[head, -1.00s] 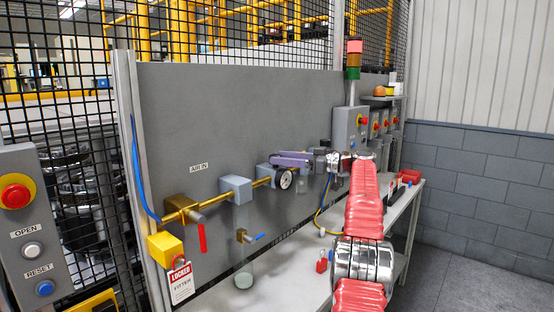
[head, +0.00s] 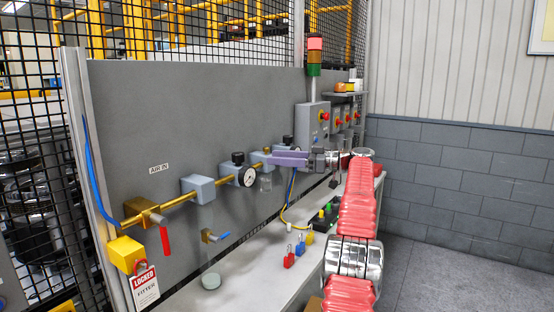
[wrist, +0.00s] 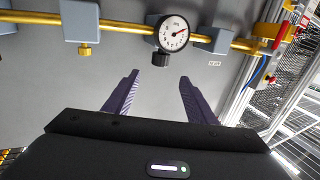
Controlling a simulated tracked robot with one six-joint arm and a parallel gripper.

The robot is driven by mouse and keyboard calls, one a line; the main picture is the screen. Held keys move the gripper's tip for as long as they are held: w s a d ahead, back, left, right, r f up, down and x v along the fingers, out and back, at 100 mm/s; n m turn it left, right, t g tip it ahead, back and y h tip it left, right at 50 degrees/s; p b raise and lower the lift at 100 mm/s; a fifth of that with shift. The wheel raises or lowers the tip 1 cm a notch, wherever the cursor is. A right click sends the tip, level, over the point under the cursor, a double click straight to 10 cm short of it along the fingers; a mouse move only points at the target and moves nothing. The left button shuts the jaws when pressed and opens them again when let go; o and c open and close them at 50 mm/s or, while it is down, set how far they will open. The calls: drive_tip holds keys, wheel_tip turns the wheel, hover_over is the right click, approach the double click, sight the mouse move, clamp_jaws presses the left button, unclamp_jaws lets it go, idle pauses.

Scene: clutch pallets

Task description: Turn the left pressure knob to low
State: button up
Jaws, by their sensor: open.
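The left pressure knob (head: 238,157) is black and sits on top of a grey regulator block with a round white gauge (head: 247,177), on the brass pipe. In the wrist view, turned upside down, the knob (wrist: 162,58) shows below the gauge (wrist: 173,33). My gripper (wrist: 158,77) is open and empty; its two purple fingers lie on either side of the line to the knob, which shows beyond the tips, not between them. In the head view my gripper (head: 275,158) is to the right of the knob. The knob's setting is not readable.
A red-handled valve (head: 163,238) and red locked tag (head: 145,287) are at left. Small padlocks (head: 289,255) stand on the bench (head: 245,280). A control box (head: 312,125) is behind my gripper.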

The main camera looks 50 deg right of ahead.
drive_tip(key=w+a+r+m+t+h, duration=0.1)
drive_tip(key=w+a+r+t, duration=0.15)
drive_tip(key=a+r, duration=0.75)
drive_tip(key=w+a+r+t+h, duration=0.1)
drive_tip(key=w+a+r+t, duration=0.15)
drive_tip(key=a+r, duration=0.75)
drive_tip(key=s+d+f+m+g+h, duration=0.2)
drive_tip(key=f+m+h, duration=0.3)
drive_tip(key=f, duration=0.5)
drive_tip(key=s+d+f+m+g+h, duration=0.2)
drive_tip(key=d+f+m+g+h, duration=0.1)
drive_tip(key=f+h, duration=0.6)
drive_tip(key=shift+s+d+f+m, duration=0.35)
drive_tip(key=shift+d+f+m, duration=0.45)
drive_tip(key=shift+d, duration=0.45)
drive_tip(key=shift+w+r, duration=0.15)
drive_tip(key=shift+r, duration=0.05)
